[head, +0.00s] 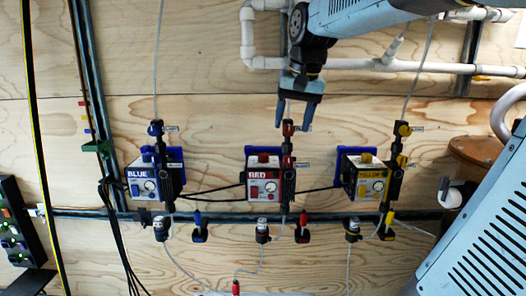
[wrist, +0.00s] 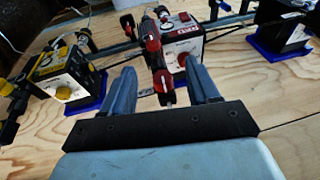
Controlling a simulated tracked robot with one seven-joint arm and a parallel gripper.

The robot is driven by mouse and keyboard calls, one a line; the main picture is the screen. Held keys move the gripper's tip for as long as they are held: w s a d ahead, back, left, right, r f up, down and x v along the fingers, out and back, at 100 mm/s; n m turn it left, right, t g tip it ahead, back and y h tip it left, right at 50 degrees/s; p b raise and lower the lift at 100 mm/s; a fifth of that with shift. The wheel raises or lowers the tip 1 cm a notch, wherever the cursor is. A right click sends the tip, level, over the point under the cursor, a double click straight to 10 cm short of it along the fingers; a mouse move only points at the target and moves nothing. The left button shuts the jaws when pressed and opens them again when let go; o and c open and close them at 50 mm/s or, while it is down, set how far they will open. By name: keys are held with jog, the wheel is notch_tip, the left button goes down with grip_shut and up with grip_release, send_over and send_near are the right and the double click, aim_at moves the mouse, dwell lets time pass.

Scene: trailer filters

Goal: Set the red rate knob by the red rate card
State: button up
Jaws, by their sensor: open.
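The red control box (head: 263,184), labelled RED, is mounted on the plywood wall in the middle of the head view. My gripper (head: 293,125) is open and empty, pointing down above the box. Its fingertips appear on either side of the upper red valve (head: 288,128), with no clear contact. In the wrist view the red box (wrist: 185,42) is beyond the open fingers (wrist: 160,85), partly hidden by red fittings and a finger. I cannot identify a red rate card.
The blue box (head: 140,183) is to the left and the yellow box (head: 366,182) to the right, each beside black fittings. A dark rail (head: 330,215) and cables run below. White pipes (head: 375,65) cross behind my arm.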

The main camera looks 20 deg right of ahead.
jog(key=shift+m+g+h, duration=0.3)
jog(key=shift+m+g, duration=0.3)
jog(key=shift+m, duration=0.2)
jog(key=w, duration=0.2)
jog(key=w+r, duration=0.1)
jog(key=w, duration=0.2)
jog(key=w+r, duration=0.1)
jog(key=w, duration=0.1)
jog(key=shift+w+d+r, duration=0.25)
jog(key=shift+d, duration=0.05)
jog(key=m+g, duration=0.2)
send_over(263, 154)
notch_tip(263, 154, down, 2)
jog(key=f, duration=0.2)
notch_tip(263, 154, down, 11)
jog(key=shift+r, duration=0.1)
jog(key=shift+c, duration=0.2)
jog(key=c, duration=1)
jog(key=shift+n, duration=0.4)
